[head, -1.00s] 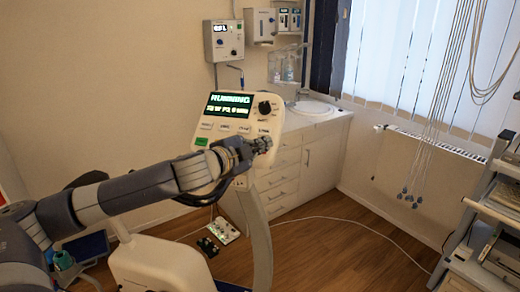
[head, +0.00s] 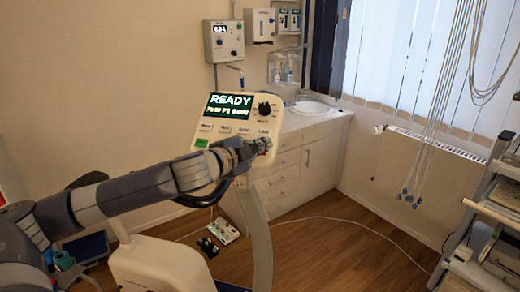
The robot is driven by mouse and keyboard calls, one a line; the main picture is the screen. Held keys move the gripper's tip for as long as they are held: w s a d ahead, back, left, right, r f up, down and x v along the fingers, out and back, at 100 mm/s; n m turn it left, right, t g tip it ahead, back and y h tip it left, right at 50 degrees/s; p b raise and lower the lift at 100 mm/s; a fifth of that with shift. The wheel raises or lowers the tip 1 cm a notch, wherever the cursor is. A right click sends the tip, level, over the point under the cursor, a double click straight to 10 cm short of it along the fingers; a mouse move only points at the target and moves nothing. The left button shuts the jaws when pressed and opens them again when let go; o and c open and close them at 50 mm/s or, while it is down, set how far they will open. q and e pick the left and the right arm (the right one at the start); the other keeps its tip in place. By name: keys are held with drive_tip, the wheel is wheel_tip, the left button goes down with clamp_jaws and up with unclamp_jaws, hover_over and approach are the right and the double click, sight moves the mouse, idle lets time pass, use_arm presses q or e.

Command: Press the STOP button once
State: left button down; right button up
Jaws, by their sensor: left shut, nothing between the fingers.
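The control console (head: 198,118) of an exercise machine stands in the middle of the head view. Its screen (head: 229,105) reads READY in bright letters, with a smaller line below. A row of small buttons (head: 224,129) and a black knob (head: 265,109) sit on its face, with a green button (head: 201,143) at lower left. The button labels are too small to read surely, and I cannot pick out the STOP button. My right gripper is not in view.
A white cabinet with a sink (head: 312,108) stands behind the console. A shelf cart (head: 495,215) is at the right edge, and cords hang before the window blinds. A white cable (head: 350,222) and small boxes (head: 224,230) lie on the wooden floor.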

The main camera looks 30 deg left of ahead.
use_arm(q)
drive_tip(key=shift+s+r, duration=0.2)
drive_tip(key=shift+r, duration=0.05)
drive_tip(key=shift+d, duration=0.1)
drive_tip(key=shift+s+d+r+p, duration=0.25)
drive_tip(key=shift+s+r+p, duration=0.2)
drive_tip(key=shift+s+r, duration=0.45)
drive_tip(key=shift+s+d+r+p, duration=0.2)
drive_tip(key=shift+s+r+p, duration=0.3)
drive_tip(key=shift+r, duration=0.55)
drive_tip(key=s+d+r+p, duration=0.1)
drive_tip(key=s+r+p, duration=0.1)
drive_tip(key=s+r, duration=0.2)
drive_tip(key=shift+s+d+r, duration=0.15)
drive_tip(key=shift+r, duration=0.65)
